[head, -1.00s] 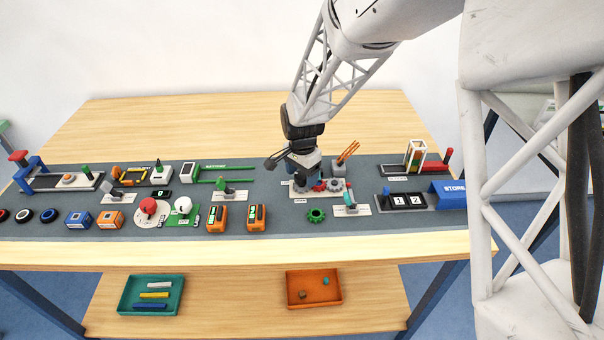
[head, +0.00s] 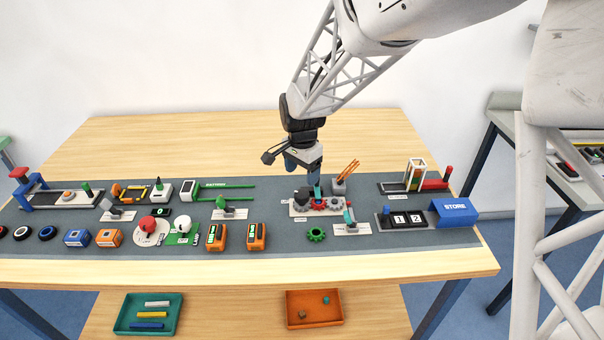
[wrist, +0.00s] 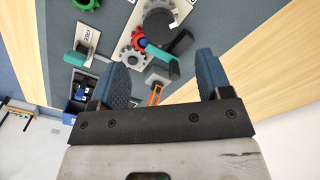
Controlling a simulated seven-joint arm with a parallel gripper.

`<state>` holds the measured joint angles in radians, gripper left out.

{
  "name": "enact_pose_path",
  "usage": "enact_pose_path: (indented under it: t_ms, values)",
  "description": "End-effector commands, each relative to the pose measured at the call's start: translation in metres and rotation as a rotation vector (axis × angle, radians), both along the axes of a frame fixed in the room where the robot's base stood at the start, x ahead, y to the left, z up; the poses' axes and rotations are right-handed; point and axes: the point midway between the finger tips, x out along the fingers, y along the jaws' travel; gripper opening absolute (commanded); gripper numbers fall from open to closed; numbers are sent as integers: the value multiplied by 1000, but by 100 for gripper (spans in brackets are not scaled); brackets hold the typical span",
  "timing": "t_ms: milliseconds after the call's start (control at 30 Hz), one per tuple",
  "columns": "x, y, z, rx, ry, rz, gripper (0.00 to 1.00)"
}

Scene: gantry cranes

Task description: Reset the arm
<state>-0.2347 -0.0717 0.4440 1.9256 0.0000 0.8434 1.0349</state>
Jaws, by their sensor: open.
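My gripper (head: 303,168) is above the work mat near the gear station, with the arm reaching in from the upper right. In the wrist view its two blue fingers (wrist: 163,80) are apart with nothing held between them. The gear station (head: 299,209), a light plate with grey and red gears, lies just below and in front of the gripper. A teal-handled piece (wrist: 157,52) shows over the gears in the wrist view. The gripper partly hides the back of the station in the head view.
A grey holder with orange sticks (head: 343,177) stands close to the right of the gripper. A green gear (head: 316,234) lies in front. The blue STORE box (head: 454,212) is at the right. The bare wood behind the mat (head: 200,140) is clear.

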Motion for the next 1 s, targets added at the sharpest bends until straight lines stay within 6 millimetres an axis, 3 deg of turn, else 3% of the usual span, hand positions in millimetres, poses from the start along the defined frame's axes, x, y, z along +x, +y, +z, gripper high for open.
enact_pose_path:
  t_ms: [633, 867, 1000]
  values:
    - [-4, -3, 4, 1, -4, 9, 72]
    - [-25, -21, 29, 3, -23, 68, 72]
    - [-51, -39, 52, 4, -44, 135, 72]
